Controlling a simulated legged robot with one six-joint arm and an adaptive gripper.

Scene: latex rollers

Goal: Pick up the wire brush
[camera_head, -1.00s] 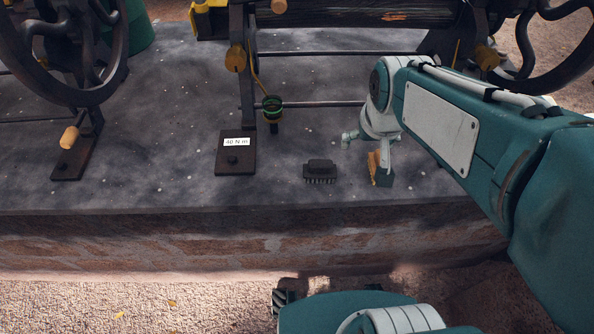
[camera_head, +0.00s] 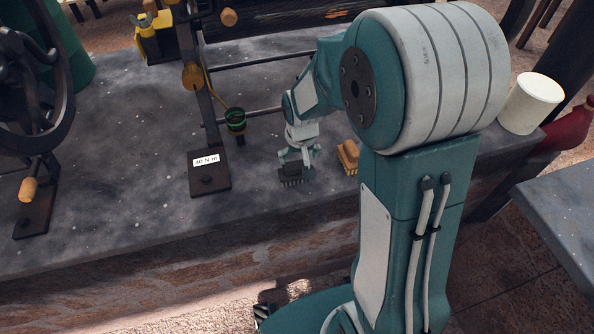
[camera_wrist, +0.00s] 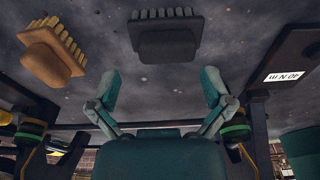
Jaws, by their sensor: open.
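A dark block-shaped brush (camera_head: 292,178) with stiff bristles, which looks like the wire brush, lies on the stone slab near its front edge. A tan wooden brush (camera_head: 348,157) with yellowish bristles lies to its right. My gripper (camera_head: 300,158) is just above the dark brush, pointing down and partly covering it. In the wrist view my gripper (camera_wrist: 161,88) has its two fingers spread apart with nothing between them. The dark brush (camera_wrist: 166,37) is ahead of the fingertips there, roughly centred, and the tan brush (camera_wrist: 52,54) is to the left.
A dark metal stand (camera_head: 209,172) labelled "40 N m" is left of the dark brush. A green-ringed fitting (camera_head: 236,121) hangs on a horizontal rod (camera_head: 262,112) behind it. A white cylinder (camera_head: 531,103) is at the right. The slab's front edge is close; its left front is clear.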

